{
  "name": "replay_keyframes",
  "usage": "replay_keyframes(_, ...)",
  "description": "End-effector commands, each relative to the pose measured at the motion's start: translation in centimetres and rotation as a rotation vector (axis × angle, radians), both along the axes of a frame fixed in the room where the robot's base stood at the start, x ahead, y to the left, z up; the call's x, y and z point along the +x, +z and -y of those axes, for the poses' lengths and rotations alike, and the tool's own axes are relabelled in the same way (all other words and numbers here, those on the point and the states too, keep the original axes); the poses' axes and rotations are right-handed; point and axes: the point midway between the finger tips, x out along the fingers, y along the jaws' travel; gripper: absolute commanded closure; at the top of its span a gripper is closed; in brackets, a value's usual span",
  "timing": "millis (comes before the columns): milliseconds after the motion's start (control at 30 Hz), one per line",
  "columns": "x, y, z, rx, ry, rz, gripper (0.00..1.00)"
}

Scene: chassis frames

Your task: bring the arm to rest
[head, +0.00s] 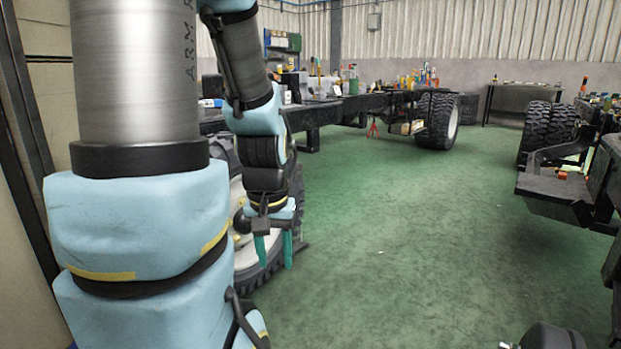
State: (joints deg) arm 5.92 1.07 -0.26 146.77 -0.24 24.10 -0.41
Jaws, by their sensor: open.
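My arm fills the left side of the head view, with pale blue padded joints and a grey metal link. My gripper (273,250) hangs from the arm's end and points down. Its two green fingers are apart, with nothing visible between them. It shows in front of a large tyre (257,275) that stands by the chassis at the left. I cannot tell the distance between gripper and tyre. Part of the tyre is hidden behind my arm.
A long dark chassis frame (330,108) with bottles and tools on it runs back to a wheel (440,122). Another chassis (555,185) stands at the right. A table (520,87) is by the far wall. The green floor (400,235) between is mostly clear.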

Motion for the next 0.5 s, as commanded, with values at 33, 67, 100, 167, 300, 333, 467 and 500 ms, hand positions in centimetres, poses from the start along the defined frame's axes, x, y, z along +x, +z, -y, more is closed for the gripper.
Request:
replay_keyframes(33, 0.0, 2.1, 0.0, 0.0, 0.0, 0.0, 0.54)
replay_keyframes(67, 0.0, 2.6, 0.0, 0.0, -0.001, 0.0, 0.54)
replay_keyframes(100, 0.0, 3.5, 0.0, 0.0, -0.001, 0.0, 0.54)
replay_keyframes(167, 0.0, 4.8, 0.0, 0.0, -0.001, -0.001, 0.54)
replay_keyframes(300, 0.0, 9.0, 0.0, 0.0, -0.002, -0.001, 0.54)
replay_keyframes(333, 0.0, 10.0, 0.0, 0.0, -0.002, -0.001, 0.54)
replay_keyframes(467, 0.0, 14.2, 0.0, 0.0, -0.002, -0.001, 0.54)
replay_keyframes(500, 0.0, 15.5, 0.0, 0.0, -0.002, -0.001, 0.54)
